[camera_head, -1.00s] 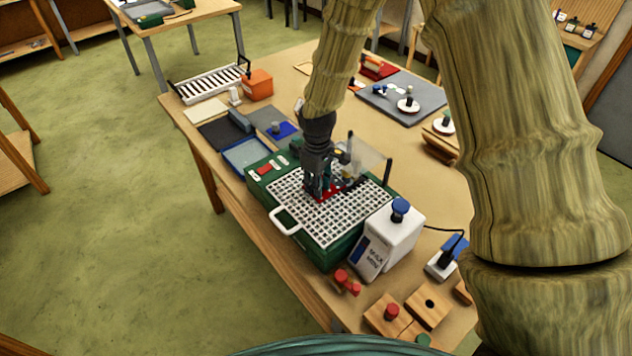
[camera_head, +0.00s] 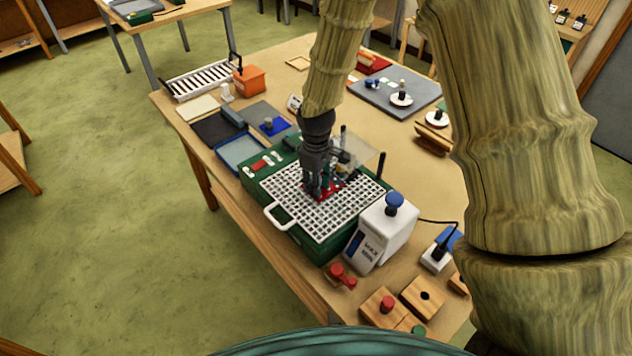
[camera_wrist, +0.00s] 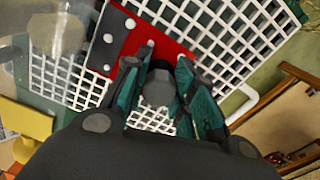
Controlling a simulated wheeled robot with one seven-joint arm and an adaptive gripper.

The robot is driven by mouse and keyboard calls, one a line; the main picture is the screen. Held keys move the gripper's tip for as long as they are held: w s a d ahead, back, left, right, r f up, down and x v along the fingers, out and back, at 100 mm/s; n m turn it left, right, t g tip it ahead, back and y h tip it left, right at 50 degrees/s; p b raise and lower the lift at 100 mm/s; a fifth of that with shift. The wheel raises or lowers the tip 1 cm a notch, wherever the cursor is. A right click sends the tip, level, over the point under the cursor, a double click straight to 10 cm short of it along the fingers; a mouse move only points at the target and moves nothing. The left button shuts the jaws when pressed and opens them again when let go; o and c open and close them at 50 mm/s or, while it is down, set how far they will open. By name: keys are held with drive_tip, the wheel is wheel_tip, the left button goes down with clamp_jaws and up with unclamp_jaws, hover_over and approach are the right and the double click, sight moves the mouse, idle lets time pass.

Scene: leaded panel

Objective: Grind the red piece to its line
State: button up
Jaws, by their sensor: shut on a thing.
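The red piece (camera_wrist: 168,50) lies flat on the white grid of the grinder (camera_head: 315,226), a green box with a white lattice top. In the wrist view it runs next to a dark plate with pale round dots (camera_wrist: 110,38). My gripper (camera_head: 318,192) is low over the grid; in the wrist view its fingertips (camera_wrist: 158,68) are at the near edge of the red piece. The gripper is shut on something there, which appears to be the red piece. The grinding head and the line on the piece cannot be made out.
A clear shield (camera_head: 357,153) stands behind the gripper on the grinder. Wooden blocks (camera_head: 422,296) lie at the front. A blue tray (camera_head: 240,151) and an orange box (camera_head: 250,79) are at the left.

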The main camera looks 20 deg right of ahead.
sight(306, 198)
drive_tip(key=shift+s+a, duration=0.1)
drive_tip(key=shift+s, duration=0.1)
drive_tip(key=shift+s+a, duration=0.3)
drive_tip(key=shift+a, duration=0.55)
drive_tip(key=shift+s+a, duration=0.3)
drive_tip(key=shift+a, duration=0.55)
drive_tip(key=o, duration=1)
wheel_tip(306, 198, up, 12)
